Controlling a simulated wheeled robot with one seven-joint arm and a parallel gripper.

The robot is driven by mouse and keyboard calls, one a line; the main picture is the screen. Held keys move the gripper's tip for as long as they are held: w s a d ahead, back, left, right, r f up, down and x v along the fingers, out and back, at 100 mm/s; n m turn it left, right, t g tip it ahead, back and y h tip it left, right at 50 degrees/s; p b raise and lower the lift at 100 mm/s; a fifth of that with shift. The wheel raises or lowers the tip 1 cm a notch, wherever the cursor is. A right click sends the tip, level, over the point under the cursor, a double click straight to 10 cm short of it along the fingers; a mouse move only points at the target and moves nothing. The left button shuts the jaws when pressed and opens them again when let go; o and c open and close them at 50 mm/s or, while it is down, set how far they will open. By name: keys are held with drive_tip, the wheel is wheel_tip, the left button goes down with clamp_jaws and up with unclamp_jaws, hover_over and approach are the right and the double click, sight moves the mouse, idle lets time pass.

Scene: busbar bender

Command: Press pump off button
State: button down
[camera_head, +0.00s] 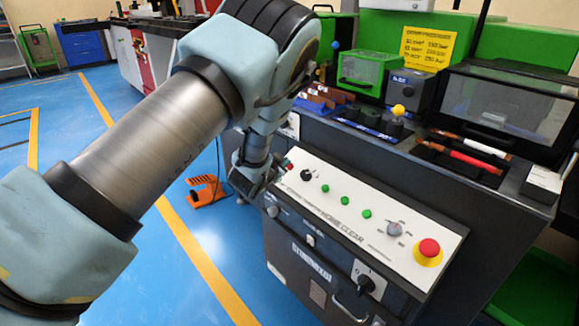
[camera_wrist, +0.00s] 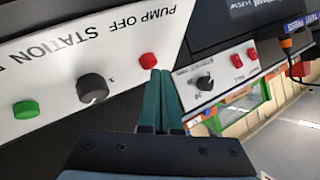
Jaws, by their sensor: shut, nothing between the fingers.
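The red pump off button (camera_wrist: 148,60) sits at the end of the white control panel (camera_wrist: 60,55), beside the PUMP OFF lettering, in the wrist view. My gripper (camera_wrist: 160,75) is shut and empty, with its two green fingers together. The fingertips appear right at the button's lower right edge in that view; I cannot tell whether they touch it. In the head view my gripper (camera_head: 283,168) is at the left end of the sloped panel (camera_head: 330,212), and the arm hides part of that area.
Along the panel are a black knob (camera_head: 307,175), several green buttons (camera_head: 345,201), a grey selector (camera_head: 394,229) and a red emergency stop (camera_head: 429,248). Behind it stands a dark bench with a yellow-knobbed lever (camera_head: 398,110). An orange foot pedal (camera_head: 206,191) lies on the open blue floor.

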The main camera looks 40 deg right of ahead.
drive_tip(key=shift+d+f+b, duration=0.25)
drive_tip(key=shift+f+b, duration=0.15)
drive_tip(key=shift+f, duration=0.05)
idle(0.5)
drive_tip(key=shift+r, duration=0.1)
drive_tip(key=shift+a+r+p, duration=0.45)
drive_tip(key=shift+r+p, duration=0.1)
drive_tip(key=shift+r, duration=0.2)
drive_tip(key=shift+r, duration=0.1)
drive_tip(key=shift+a+r+p, duration=0.35)
drive_tip(key=shift+r+p, duration=0.15)
drive_tip(key=shift+r, duration=0.2)
drive_tip(key=shift+a+r+p, duration=0.4)
drive_tip(key=shift+r+p, duration=0.1)
drive_tip(key=shift+r, duration=0.25)
drive_tip(key=shift+a+r+p, duration=0.35)
drive_tip(key=shift+r+p, duration=0.15)
drive_tip(key=shift+r, duration=0.2)
drive_tip(key=shift+w, duration=0.1)
